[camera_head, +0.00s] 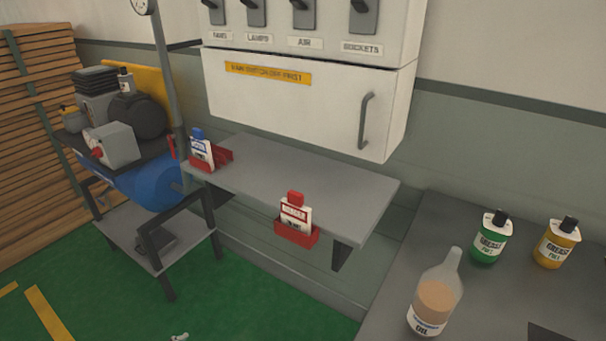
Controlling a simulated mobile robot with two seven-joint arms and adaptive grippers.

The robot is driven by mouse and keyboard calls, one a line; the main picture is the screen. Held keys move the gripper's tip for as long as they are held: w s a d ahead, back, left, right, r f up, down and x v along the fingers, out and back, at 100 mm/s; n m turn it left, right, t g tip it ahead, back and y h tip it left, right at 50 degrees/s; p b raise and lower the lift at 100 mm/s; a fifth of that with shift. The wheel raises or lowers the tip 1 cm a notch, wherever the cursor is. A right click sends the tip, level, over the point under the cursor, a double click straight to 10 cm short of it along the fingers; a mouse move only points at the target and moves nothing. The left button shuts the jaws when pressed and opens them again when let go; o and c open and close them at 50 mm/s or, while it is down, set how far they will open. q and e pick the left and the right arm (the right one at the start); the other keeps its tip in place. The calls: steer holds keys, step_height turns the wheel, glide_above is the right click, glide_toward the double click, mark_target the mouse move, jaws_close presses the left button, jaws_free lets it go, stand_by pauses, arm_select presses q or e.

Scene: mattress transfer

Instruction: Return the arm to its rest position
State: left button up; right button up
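Neither of my grippers nor my arms can be made out in the head view. A small pale thing (180,337) shows at the bottom edge; it is too small to tell what it is. A bottle with a red cap (295,214) stands upright in a red holder (297,236) at the front edge of the grey shelf (310,180). A bottle with a blue cap (201,150) stands in another red holder (222,156) at the shelf's left end.
A white switch cabinet (300,105) hangs above the shelf. The grey bench (390,300) at right holds an oil bottle (436,295), a green grease bottle (490,240) and a yellow one (558,244). A compressor with a blue tank (148,185) stands at left. Green floor (240,295) is open in front.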

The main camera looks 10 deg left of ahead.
arm_select(q)
steer(key=d+f+n+t+h, duration=0.2)
steer(key=d+f+h, duration=0.2)
steer(key=d+f, duration=0.3)
steer(key=d, duration=0.3)
steer(key=shift+s+f+h, duration=0.3)
steer(key=shift+f, duration=0.1)
